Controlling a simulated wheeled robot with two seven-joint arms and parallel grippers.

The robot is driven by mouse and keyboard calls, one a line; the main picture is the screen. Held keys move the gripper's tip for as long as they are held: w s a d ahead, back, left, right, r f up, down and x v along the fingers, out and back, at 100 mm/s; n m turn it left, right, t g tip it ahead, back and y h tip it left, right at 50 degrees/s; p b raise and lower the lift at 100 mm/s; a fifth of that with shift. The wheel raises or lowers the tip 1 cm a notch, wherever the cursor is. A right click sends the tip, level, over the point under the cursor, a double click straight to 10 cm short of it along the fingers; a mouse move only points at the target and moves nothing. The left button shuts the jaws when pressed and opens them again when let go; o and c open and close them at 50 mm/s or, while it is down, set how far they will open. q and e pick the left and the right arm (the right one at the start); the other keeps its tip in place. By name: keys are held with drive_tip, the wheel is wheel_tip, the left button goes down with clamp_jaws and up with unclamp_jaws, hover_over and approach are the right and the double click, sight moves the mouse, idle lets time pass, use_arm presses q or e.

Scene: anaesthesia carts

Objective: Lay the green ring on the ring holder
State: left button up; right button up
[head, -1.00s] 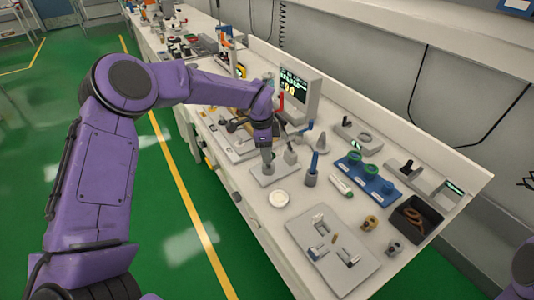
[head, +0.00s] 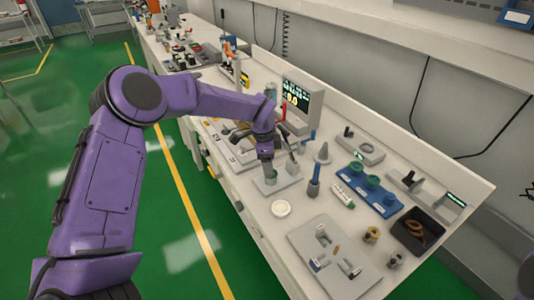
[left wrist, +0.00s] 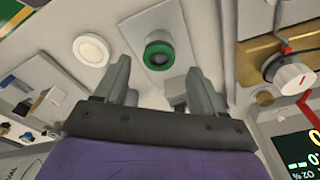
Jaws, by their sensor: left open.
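A green ring (left wrist: 159,52) shows in the left wrist view, around a grey round centre on a light grey plate (left wrist: 150,22). I take this plate to be the ring holder; in the head view the plate (head: 287,178) lies under my left gripper. My left gripper (head: 268,170) points down over it, and in the left wrist view its open fingers (left wrist: 158,70) stand either side of the ring, apart from it. Whether the ring rests fully on the holder is hard to tell. My right gripper is out of view.
A blue rack (head: 367,190) with green-topped pieces stands to the right. Near the plate are a white round dish (head: 281,208), a blue-handled tool in a grey stand (head: 314,180) and a monitor (head: 297,95). A grey fixture plate (head: 330,262) lies in front; a black bin (head: 418,232) stands at right.

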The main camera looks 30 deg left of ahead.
use_arm(q)
wheel_tip(320, 180, up, 9)
drive_tip(key=b, duration=0.2)
drive_tip(key=shift+s+a, duration=0.4)
